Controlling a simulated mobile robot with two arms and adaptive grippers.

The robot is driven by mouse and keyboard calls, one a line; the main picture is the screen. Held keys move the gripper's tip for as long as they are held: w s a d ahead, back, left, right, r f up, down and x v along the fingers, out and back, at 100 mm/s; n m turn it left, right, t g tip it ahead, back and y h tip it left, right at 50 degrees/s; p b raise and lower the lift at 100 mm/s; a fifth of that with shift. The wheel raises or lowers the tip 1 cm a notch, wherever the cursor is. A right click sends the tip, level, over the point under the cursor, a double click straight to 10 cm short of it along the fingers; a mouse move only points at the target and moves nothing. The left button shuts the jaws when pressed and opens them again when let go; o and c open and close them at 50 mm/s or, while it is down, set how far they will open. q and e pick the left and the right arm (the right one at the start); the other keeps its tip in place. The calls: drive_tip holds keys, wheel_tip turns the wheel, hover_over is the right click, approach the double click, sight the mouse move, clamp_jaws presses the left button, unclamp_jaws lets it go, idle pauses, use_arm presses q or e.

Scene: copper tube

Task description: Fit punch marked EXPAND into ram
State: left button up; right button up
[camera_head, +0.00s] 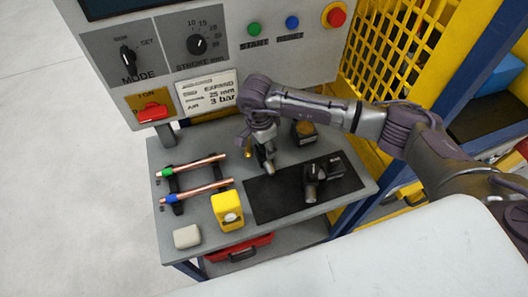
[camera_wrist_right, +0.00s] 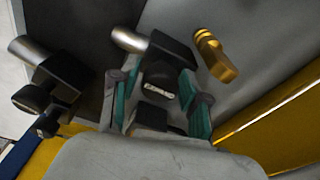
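My right gripper (camera_head: 262,150) is over the back of the bench, beside the black mat's far edge. In the right wrist view its teal-padded fingers (camera_wrist_right: 160,100) flank a dark punch labelled EXPAND (camera_wrist_right: 168,72), and appear closed on it. The punch's silver end (camera_wrist_right: 130,40) points toward the upper left of that view. In the head view the gripper and wrist mostly hide the punch. A brass grooved part (camera_wrist_right: 213,55) is close beside the gripper, apart from the punch. I cannot make out the ram clearly. My left gripper is not in view.
Another dark punch (camera_head: 315,182) rests on the black mat (camera_head: 275,205); the mat's left part is bare. Copper tubes (camera_head: 195,192) lie on a rack at left. A yellow block (camera_head: 228,212) and a dark box (camera_head: 303,132) stand nearby. The control panel (camera_head: 225,45) rises behind.

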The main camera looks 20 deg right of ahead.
clamp_jaws()
drive_tip(key=shift+w+r, duration=0.1)
drive_tip(key=shift+r, duration=0.05)
